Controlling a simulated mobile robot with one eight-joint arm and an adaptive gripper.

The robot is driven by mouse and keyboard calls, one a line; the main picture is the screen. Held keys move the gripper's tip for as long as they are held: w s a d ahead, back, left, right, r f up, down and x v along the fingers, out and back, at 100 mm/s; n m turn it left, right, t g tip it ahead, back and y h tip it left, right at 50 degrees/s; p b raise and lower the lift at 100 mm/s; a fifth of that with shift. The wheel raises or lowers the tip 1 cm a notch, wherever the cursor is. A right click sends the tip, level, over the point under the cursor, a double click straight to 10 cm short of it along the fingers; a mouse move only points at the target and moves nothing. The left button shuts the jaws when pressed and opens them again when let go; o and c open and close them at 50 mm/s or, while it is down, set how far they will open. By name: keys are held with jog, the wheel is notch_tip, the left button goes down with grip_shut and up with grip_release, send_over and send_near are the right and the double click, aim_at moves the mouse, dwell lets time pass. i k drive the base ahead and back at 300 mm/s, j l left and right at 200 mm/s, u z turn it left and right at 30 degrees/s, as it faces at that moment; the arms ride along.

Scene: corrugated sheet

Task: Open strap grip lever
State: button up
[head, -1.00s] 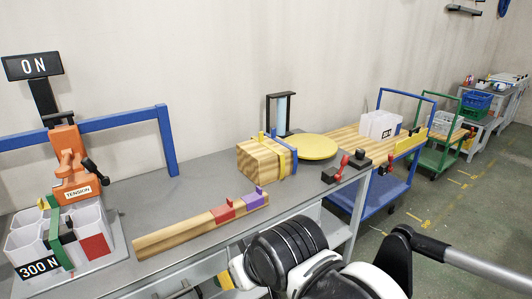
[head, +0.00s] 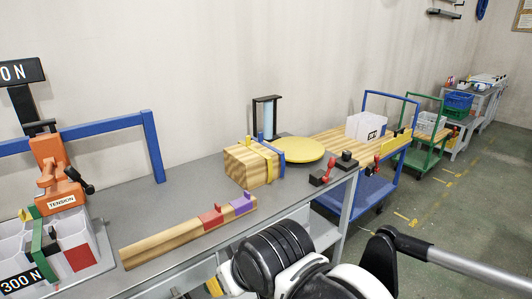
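An orange tension tool (head: 54,185) labelled TENSION stands at the left of the grey bench, with a black lever (head: 78,180) sticking out on its right side. Below it are white bins (head: 82,246) with a green strap (head: 38,245) over them and a "300 N" label. Small red-handled levers on black bases (head: 322,176) sit at the bench's right end. I cannot tell for sure which of these is the strap grip lever. My arm (head: 272,250) crosses the bottom middle; my gripper is not in view.
A wooden block (head: 243,168) with yellow and blue straps stands on the bench beside a yellow disc (head: 298,150). A wooden beam (head: 165,243) with red and purple clips lies near the front edge. A blue cart (head: 375,188) stands beyond the bench.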

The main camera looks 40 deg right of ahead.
aim_at(70, 171)
jog(key=i+j+u, duration=0.3)
jog(key=j, duration=0.25)
jog(key=i+j+u, duration=0.3)
jog(key=i+j, duration=0.05)
jog(key=j, duration=0.1)
